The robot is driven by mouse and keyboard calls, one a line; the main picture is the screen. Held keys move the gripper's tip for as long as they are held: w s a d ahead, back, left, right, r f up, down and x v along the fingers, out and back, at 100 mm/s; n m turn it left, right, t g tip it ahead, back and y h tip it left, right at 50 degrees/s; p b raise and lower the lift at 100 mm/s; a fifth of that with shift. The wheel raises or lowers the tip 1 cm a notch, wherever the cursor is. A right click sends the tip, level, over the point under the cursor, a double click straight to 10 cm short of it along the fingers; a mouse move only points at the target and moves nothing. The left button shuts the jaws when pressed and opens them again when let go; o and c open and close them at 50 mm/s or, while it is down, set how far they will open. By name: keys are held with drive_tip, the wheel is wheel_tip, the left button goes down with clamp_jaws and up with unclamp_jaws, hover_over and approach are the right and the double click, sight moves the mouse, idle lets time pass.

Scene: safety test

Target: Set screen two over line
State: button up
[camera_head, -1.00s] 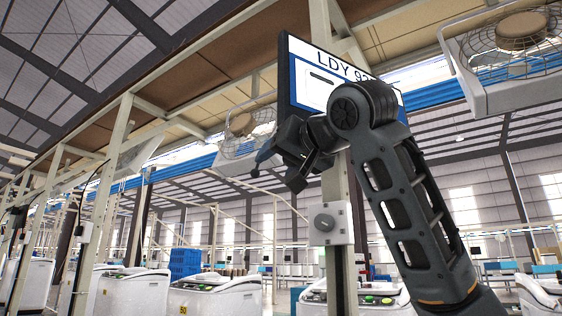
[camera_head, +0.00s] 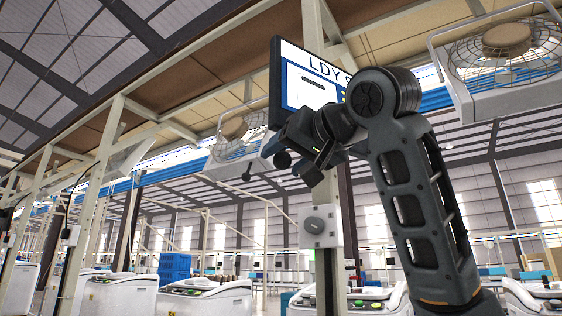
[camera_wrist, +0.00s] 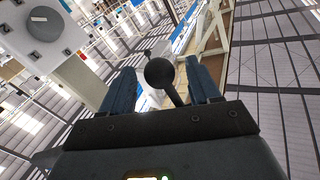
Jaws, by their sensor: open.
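A black-framed screen (camera_head: 310,82) hangs by the post at upper centre, its face blue and white with the letters "LDY" and more text cut off by my arm. My gripper (camera_head: 303,164) is just below it, with its fingers spread. In the wrist view, a black ball on a short stalk (camera_wrist: 160,73) shows between the two blue-grey fingers (camera_wrist: 163,82); I cannot tell whether they touch it. A smaller dark ball (camera_wrist: 147,53) shows beyond; a dark ball (camera_head: 247,176) also hangs left of my gripper in the head view.
A grey box with a rotary knob (camera_head: 317,226) is on the pale post below my gripper; it also shows in the wrist view (camera_wrist: 44,23). Caged fans (camera_head: 510,50) (camera_head: 238,136) hang on both sides. White machines (camera_head: 205,298) stand below.

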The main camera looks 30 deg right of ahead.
drive_tip(key=shift+s+d, duration=0.2)
drive_tip(key=shift+s, duration=0.55)
drive_tip(key=shift+s+d, duration=0.15)
drive_tip(key=shift+s, duration=0.55)
drive_tip(key=shift+s+d, duration=0.2)
drive_tip(key=shift+s, duration=0.55)
